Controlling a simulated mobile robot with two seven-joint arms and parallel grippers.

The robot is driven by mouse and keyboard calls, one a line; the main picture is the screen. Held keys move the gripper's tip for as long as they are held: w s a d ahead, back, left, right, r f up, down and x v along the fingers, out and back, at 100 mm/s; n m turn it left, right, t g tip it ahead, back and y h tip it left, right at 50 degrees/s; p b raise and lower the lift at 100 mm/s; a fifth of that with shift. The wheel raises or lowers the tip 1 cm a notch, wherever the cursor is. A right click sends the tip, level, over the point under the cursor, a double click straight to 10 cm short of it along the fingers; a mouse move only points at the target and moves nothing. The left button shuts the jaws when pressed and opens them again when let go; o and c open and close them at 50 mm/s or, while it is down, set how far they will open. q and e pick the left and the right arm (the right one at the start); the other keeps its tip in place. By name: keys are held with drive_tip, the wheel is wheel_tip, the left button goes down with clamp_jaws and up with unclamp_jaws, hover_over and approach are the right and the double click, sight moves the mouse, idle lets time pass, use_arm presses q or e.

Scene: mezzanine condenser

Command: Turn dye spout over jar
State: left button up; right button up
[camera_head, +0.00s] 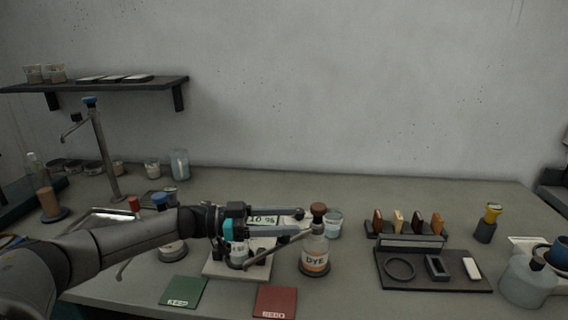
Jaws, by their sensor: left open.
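A small glass jar (334,222) stands just behind the bottle. Another small vessel (238,258) on a pale board is partly hidden under my gripper. My right gripper is out of view.
A green KEEP card (184,291) and a red REDO card (275,301) lie in front. A dark tray (433,284) and a rack of coloured blocks (405,235) are to the right. A tall metal tap (106,155) stands at left. The back right of the bench is clear.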

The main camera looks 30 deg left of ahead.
use_arm(q)
wheel_tip(320, 180, up, 16)
drive_tip(key=p, duration=0.2)
